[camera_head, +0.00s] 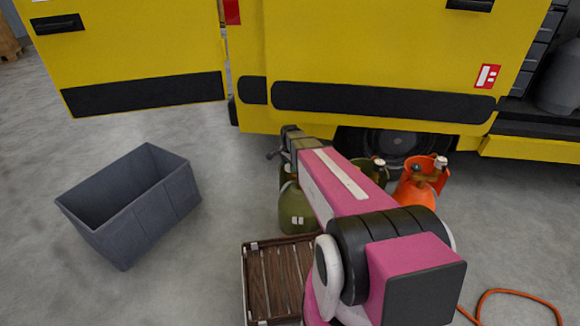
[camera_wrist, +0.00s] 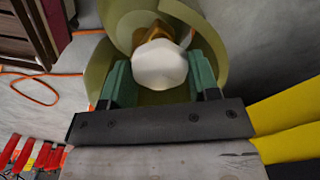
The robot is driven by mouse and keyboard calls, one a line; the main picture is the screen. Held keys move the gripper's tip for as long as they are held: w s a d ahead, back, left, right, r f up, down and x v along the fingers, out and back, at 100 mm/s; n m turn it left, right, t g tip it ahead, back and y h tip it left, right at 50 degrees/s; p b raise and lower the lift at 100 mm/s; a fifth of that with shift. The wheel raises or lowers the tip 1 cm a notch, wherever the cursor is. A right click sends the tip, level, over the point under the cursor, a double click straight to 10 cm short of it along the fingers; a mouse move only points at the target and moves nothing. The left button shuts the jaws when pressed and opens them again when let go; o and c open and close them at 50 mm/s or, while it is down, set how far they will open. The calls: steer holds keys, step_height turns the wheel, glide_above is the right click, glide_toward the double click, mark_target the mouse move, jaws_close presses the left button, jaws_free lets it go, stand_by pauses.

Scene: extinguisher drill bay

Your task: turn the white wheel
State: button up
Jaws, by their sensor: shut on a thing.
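The white wheel (camera_wrist: 160,66) sits on top of an olive-green cylinder (camera_wrist: 105,68), within its curved collar, in the wrist view. My gripper (camera_wrist: 159,73) has its green fingers on either side of the wheel and is shut on it. In the head view my gripper (camera_head: 289,143) is over the olive cylinder (camera_head: 298,212) beside the yellow van; the wheel is hidden there by my arm. A brass-coloured valve part shows just behind the wheel in the wrist view.
An orange cylinder (camera_head: 417,190) and another olive cylinder (camera_head: 373,168) stand to the right by the van (camera_head: 370,50). A slatted wooden crate (camera_head: 252,284) is in front, a grey bin (camera_head: 142,217) to the left. An orange hose (camera_head: 515,293) lies on the floor.

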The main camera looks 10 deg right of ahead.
stand_by(0.4)
steer(key=o, duration=0.9)
